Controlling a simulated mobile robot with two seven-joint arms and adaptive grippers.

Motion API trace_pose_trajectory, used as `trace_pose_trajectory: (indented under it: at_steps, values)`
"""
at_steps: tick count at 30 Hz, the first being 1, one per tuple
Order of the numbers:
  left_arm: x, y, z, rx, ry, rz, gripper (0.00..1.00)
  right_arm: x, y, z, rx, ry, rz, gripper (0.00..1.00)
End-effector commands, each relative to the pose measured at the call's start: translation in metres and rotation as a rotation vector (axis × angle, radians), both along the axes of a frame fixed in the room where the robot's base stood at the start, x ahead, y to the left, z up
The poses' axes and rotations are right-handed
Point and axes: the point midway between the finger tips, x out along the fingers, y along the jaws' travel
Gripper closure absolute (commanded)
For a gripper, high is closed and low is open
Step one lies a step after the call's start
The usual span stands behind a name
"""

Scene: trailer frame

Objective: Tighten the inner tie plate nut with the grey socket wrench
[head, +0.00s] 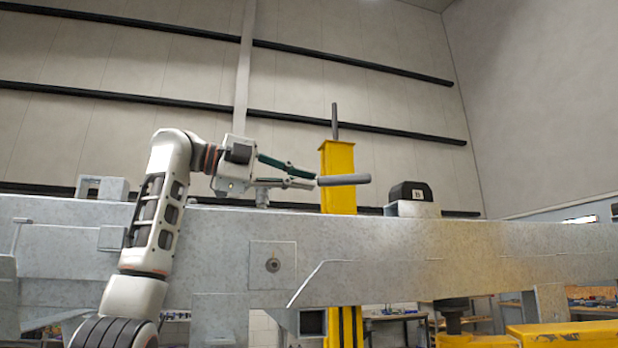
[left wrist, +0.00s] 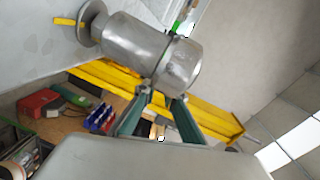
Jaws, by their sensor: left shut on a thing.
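My left gripper (head: 302,179) is shut on a grey cylindrical tool, which I take to be the grey socket wrench (head: 345,180). It holds the tool roughly level, above the top edge of the trailer beam. In the left wrist view the fingertips (left wrist: 161,95) meet the side of the shiny metal wrench (left wrist: 135,48). A round metal disc (left wrist: 92,22) shows at the tool's far left end; I cannot tell whether it belongs to it. A square plate (head: 285,256) with a round nut-like centre (head: 272,265) is on the beam face, below the gripper. My right gripper is out of view.
The long grey trailer beam (head: 430,250) crosses the head view. A yellow post (head: 337,160) stands behind the wrench. A black-topped block (head: 411,192) sits on the beam to the right. A bench with a red box (left wrist: 40,103) and blue bins (left wrist: 100,118) shows in the wrist view.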

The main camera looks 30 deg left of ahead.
Motion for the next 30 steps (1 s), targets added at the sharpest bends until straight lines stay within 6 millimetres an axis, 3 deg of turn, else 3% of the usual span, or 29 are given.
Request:
trace_pose_trajectory:
  at_steps: [1,17,30]
  values:
    - [-0.019,-0.004,0.026,-0.043,-0.031,-0.041,1.00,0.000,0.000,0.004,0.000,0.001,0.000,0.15]
    - [-0.017,-0.001,0.030,-0.037,-0.001,-0.032,1.00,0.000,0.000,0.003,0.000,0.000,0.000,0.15]
    - [-0.017,-0.001,0.064,-0.037,-0.001,-0.031,1.00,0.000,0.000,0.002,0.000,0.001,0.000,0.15]
